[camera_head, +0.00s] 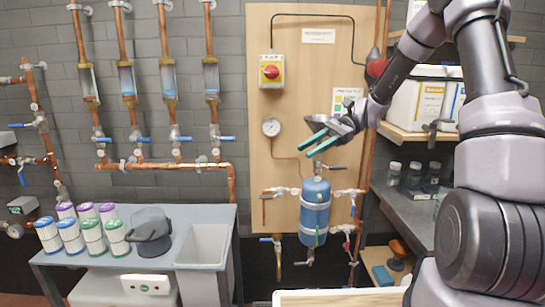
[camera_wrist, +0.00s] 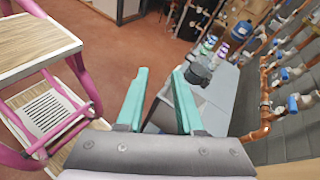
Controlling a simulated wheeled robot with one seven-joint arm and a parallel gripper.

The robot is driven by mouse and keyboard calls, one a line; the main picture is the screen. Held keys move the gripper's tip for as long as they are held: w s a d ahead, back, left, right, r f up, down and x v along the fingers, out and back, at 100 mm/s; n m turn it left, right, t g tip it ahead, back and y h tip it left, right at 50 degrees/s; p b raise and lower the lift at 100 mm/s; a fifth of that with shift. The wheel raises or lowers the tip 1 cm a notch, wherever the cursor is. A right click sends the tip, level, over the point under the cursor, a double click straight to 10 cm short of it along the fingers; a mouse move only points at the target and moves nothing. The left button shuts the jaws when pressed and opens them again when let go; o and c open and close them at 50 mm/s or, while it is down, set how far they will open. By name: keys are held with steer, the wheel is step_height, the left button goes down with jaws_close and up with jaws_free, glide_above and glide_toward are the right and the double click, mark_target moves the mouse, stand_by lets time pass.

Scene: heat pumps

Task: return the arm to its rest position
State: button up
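My gripper (camera_head: 318,140) has teal fingers and is held up in the air, in front of the wooden panel (camera_head: 290,100) and above the blue tank (camera_head: 315,205) in the head view. In the wrist view my gripper (camera_wrist: 160,100) shows its two teal fingers spread apart with nothing between them. My arm comes in from the right side of the head view and is bent, with the wrist reaching left. No object is held. The floor and the grey bench show beyond the fingers in the wrist view.
A grey bench (camera_head: 215,212) with a sink, a dark bucket (camera_head: 149,232) and several filter cartridges (camera_head: 93,237) stands at left. A shelf (camera_head: 400,135) with boxes is close to my arm at right. A pink-framed cart (camera_wrist: 75,65) is at left in the wrist view. Open floor (camera_wrist: 125,45) lies between.

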steer(key=s+d+r+n+t+h, duration=0.5)
steer(key=s+d+r+t+h, duration=0.5)
steer(key=s, duration=0.7)
steer(key=d+r+t, duration=0.3)
steer(key=d+r, duration=0.1)
steer(key=r, duration=0.1)
steer(key=shift+d+r+n+t, duration=0.15)
steer(key=shift+n+t, duration=0.25)
